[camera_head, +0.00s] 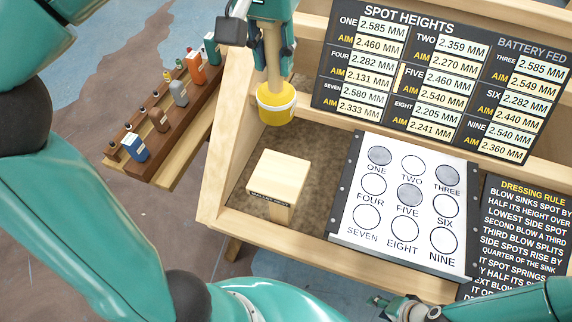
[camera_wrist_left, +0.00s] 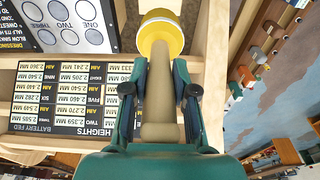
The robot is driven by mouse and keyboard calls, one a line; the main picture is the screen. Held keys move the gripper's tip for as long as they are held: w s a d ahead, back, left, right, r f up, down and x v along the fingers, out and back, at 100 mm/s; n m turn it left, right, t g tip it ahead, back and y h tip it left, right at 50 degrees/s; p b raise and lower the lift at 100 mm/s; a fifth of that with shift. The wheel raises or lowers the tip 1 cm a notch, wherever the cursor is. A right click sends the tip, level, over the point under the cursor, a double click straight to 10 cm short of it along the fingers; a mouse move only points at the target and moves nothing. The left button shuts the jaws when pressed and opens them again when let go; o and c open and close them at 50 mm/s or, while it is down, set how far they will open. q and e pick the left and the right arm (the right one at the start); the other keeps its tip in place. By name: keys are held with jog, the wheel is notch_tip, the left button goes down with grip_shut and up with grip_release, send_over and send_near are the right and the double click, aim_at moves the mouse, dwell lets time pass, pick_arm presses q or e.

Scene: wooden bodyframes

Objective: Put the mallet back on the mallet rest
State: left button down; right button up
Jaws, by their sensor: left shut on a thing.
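The mallet has a yellow head (camera_head: 277,108) with a pale band and a wooden handle. My left gripper (camera_head: 270,45) is shut on the handle, and the head hangs below it. In the left wrist view the gripper's fingers (camera_wrist_left: 158,90) lie on both sides of the handle, with the yellow head (camera_wrist_left: 158,38) beyond them. The mallet rest (camera_head: 278,176) is a square-topped pale wooden block with a label on its front. It stands apart from the mallet, nearer the front of the frame. My right gripper (camera_head: 385,306) is partly visible at the bottom; its jaws are unclear.
A numbered plate (camera_head: 400,252) with round spots lies right of the rest. A black spot heights board (camera_head: 440,75) stands behind it. A wooden frame wall (camera_head: 226,135) edges the left side. Outside it is a rack (camera_head: 180,125) holding several small coloured items.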

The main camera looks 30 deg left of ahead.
dwell(0.3)
pick_arm(q)
jog(key=shift+f, duration=0.1)
notch_tip(320, 180, down, 20)
jog(key=b, duration=0.1)
dwell(0.6)
jog(key=shift+b, duration=0.35)
jog(key=c, duration=0.9)
grip_release()
